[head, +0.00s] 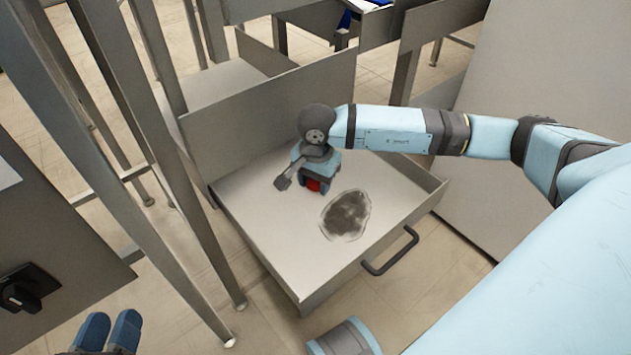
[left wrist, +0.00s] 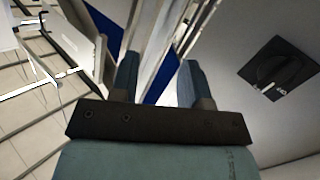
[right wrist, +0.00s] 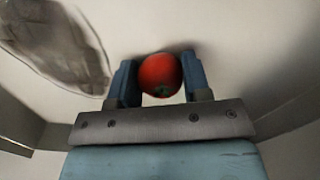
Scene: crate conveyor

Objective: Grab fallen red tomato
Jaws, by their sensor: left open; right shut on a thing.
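The red tomato (head: 313,185) is in the open metal drawer (head: 258,215), mostly hidden under my right gripper in the head view. In the right wrist view the tomato (right wrist: 160,74) sits between the two blue fingers. My right gripper (head: 314,188) points down into the drawer and is shut on the tomato; it also shows in the right wrist view (right wrist: 158,82). My left gripper (head: 108,330) is open and empty at the lower left, outside the drawer; its fingers show apart in the left wrist view (left wrist: 158,80).
A dark smudged patch (head: 346,215) lies on the drawer floor beside my right gripper. The drawer has a dark handle (head: 390,252) at its front and raised walls. Metal frame legs (head: 165,150) stand left of it. A black knob (head: 27,290) is on a panel near my left gripper.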

